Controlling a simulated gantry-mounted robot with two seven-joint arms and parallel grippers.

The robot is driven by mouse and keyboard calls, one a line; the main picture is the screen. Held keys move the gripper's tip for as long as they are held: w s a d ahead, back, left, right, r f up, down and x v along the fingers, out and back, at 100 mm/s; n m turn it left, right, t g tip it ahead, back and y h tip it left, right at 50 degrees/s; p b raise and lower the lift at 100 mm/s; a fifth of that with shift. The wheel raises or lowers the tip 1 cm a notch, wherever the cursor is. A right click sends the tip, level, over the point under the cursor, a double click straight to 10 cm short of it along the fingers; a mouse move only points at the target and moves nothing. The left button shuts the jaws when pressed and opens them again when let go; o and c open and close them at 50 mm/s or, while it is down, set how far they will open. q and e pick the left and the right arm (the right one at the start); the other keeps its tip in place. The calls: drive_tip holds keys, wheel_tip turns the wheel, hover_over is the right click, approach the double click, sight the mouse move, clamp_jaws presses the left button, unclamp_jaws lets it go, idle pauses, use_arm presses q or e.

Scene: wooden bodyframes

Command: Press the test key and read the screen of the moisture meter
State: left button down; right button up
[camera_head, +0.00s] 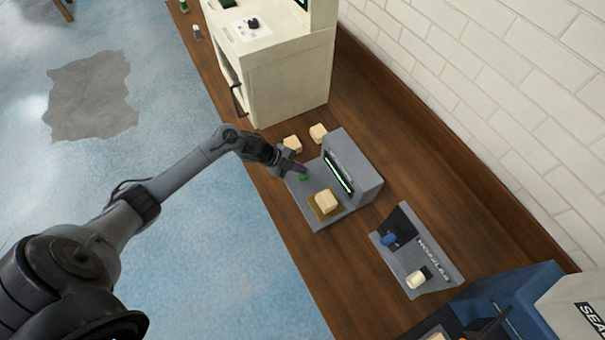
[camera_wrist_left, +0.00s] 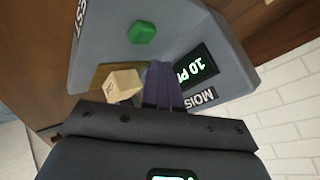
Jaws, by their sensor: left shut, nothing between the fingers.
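The grey moisture meter (camera_head: 356,170) stands on the wooden bench. Its green test key (camera_head: 303,177) is on the low base, and a pale wood block (camera_head: 326,201) sits on a brass-coloured plate. In the left wrist view the key (camera_wrist_left: 142,32) is uncovered, with the letters "EST" beside it. The lit screen (camera_wrist_left: 197,68) appears tilted and shows "10 P", the rest hidden by my fingers. My left gripper (camera_head: 301,168) is shut and empty, low over the base near the key. Contact cannot be told. My right gripper is not in view.
Two loose wood blocks (camera_head: 318,132) lie behind the meter. A cream oven-like cabinet (camera_head: 290,75) stands farther back. A grey panel (camera_head: 417,252) with a blue and a white piece is nearer, then a blue machine (camera_head: 510,300). A brick wall runs along the right.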

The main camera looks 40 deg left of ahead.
sight(299, 177)
use_arm(q)
drive_tip(key=shift+r+p, duration=1.4)
drive_tip(key=shift+r, duration=0.55)
